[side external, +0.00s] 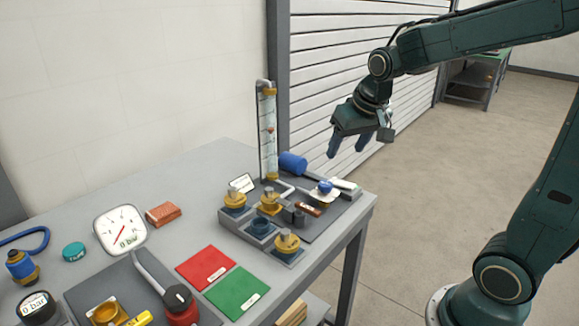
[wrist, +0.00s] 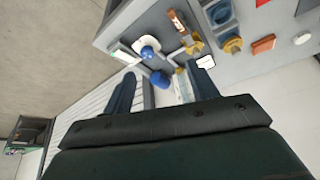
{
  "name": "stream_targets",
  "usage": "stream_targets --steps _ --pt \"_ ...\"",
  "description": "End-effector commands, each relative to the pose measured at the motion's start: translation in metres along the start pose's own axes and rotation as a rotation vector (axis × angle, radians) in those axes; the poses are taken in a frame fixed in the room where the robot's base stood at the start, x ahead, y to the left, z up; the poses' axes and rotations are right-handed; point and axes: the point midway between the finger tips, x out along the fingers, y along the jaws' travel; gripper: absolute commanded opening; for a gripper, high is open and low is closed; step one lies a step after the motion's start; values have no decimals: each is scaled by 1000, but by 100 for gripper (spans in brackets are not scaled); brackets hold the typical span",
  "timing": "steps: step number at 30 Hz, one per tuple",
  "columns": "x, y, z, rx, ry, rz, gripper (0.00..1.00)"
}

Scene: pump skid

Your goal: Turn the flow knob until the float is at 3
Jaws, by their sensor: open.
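The flow tube (side external: 268,140) stands upright at the back of the skid plate, with a scale too small to read. A small reddish mark, perhaps the float (side external: 270,130), shows about halfway up it. A blue knob (side external: 325,186) on a white disc, likely the flow knob, sits near the plate's right end. It also shows in the wrist view (wrist: 148,53). My gripper (side external: 348,149) is open and empty, fingers pointing down, above and apart from the knob. In the wrist view my gripper (wrist: 160,73) has its fingers well apart, with the knob beyond them.
A blue cylinder (side external: 292,163) lies beside the tube, close to the knob. Several yellow-brown fittings (side external: 270,202) stand on the plate. Red (side external: 205,267) and green (side external: 237,291) mats, a pressure gauge (side external: 120,230) and a red block (side external: 163,213) are farther left. Air around my gripper is clear.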

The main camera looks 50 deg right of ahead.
Motion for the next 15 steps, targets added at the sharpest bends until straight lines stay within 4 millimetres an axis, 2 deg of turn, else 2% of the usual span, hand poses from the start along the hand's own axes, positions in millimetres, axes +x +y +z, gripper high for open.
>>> stream_targets --steps 3,9,15 --pt "24 10 -19 55 -12 29 58" --pt "61 25 -44 130 -22 69 58" --pt "82 35 -56 172 -25 91 58"
